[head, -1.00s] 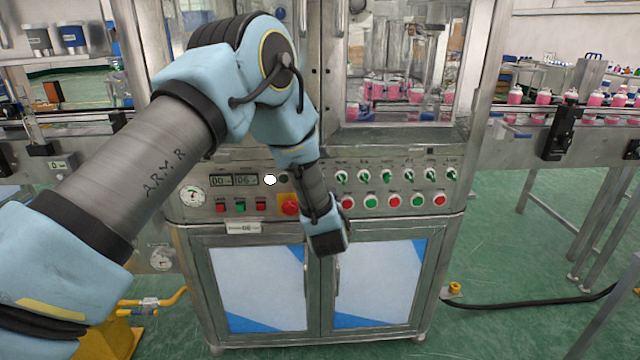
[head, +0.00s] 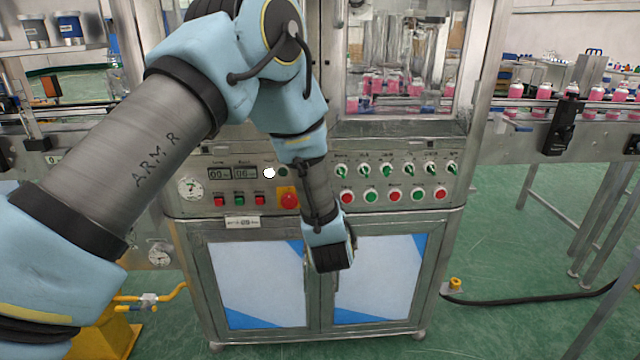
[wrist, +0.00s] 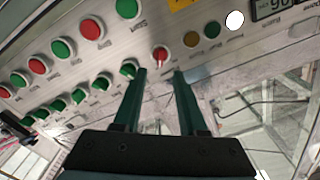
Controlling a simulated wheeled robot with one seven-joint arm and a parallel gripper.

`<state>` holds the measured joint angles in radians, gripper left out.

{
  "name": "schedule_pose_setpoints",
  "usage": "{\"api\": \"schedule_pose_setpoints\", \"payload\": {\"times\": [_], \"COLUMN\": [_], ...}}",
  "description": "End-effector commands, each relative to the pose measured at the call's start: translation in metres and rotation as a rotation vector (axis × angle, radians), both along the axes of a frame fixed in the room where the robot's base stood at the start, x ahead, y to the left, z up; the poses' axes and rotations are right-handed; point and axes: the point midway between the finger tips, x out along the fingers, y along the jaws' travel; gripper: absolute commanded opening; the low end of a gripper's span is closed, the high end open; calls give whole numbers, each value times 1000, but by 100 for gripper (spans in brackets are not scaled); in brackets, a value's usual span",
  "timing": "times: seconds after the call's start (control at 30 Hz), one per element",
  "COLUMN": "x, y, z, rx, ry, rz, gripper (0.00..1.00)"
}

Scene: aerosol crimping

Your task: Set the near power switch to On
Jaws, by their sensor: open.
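A red rotary knob (wrist: 160,57) on a round base sits on the metal control panel in the wrist view. It looks like the power switch, but its label is too small to read. In the head view my arm hides this spot. My gripper (wrist: 160,76) is open and empty. Its two dark green fingers point toward the panel, with the red knob just beyond the gap between their tips. I cannot tell how far the tips are from the panel. The gripper itself is hidden behind my wrist in the head view.
A row of green selector switches (head: 386,171) runs above red and green buttons (head: 394,194). A red emergency button (head: 288,201) on yellow, a white lamp (head: 269,173) and displays (head: 232,174) lie left of my arm. Cabinet doors (head: 378,284) are below.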

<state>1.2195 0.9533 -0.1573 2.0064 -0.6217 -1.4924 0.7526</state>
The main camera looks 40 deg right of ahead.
Motion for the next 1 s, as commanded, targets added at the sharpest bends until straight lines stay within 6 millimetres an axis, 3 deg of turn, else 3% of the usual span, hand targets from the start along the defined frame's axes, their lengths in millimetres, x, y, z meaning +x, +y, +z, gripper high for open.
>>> {"api": "schedule_pose_setpoints", "payload": {"times": [0.1, 0.3, 1.0], "x": [-18, -34, -31], "y": [14, 27, 31], "z": [-2, -1, 1], "rx": [1, 1, 0], "ry": [0, 1, 10], "rz": [-3, -2, 2], "gripper": [41, 41, 41]}}
